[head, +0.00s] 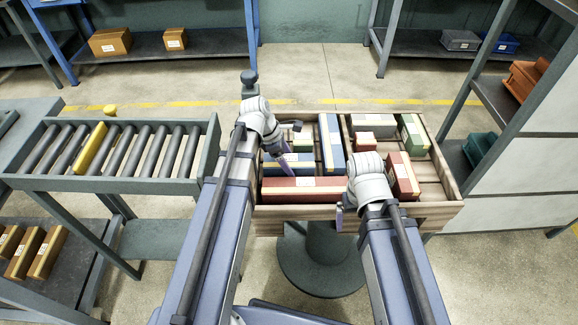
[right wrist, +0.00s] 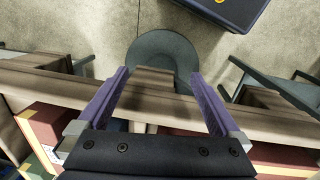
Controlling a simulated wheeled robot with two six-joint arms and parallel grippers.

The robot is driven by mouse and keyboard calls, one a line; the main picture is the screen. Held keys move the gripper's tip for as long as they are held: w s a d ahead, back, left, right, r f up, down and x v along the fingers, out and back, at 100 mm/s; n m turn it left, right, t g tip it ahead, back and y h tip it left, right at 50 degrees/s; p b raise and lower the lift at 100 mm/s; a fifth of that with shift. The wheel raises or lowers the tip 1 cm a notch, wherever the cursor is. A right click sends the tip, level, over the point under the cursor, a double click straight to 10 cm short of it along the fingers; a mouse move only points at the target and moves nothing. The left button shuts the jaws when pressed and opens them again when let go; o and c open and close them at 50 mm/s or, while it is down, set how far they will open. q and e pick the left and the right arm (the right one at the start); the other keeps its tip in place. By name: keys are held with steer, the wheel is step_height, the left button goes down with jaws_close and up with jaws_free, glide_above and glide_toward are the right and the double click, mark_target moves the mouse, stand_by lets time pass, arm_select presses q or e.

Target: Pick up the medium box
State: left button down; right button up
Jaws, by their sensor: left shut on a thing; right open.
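Several coloured boxes lie in a wooden crate (head: 440,212) in the head view; none is marked as the medium one. A long red box (head: 302,190) lies at the front left and a tall blue box (head: 332,143) near the middle. My left gripper (head: 284,163) is shut at a blue box with a tan band (head: 300,162), behind the long red box; its fingers partly hide the contact. My right gripper (head: 346,208) is by the crate's front wall. In the right wrist view my right gripper (right wrist: 160,100) is open and empty, its fingers above the front rim.
Other boxes in the crate are a green one (head: 413,135), a red one (head: 403,176) and a tan-topped one (head: 373,121). A roller conveyor (head: 120,184) stands left of the crate. Shelves (head: 490,100) stand at the right. A round pedestal base (head: 318,268) is below the crate.

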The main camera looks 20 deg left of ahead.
mark_target(289, 160)
arm_select(q)
steer(key=shift+r, duration=0.15)
step_height(289, 160, up, 10)
steer(key=p, duration=1)
steer(key=shift+w+a, duration=0.1)
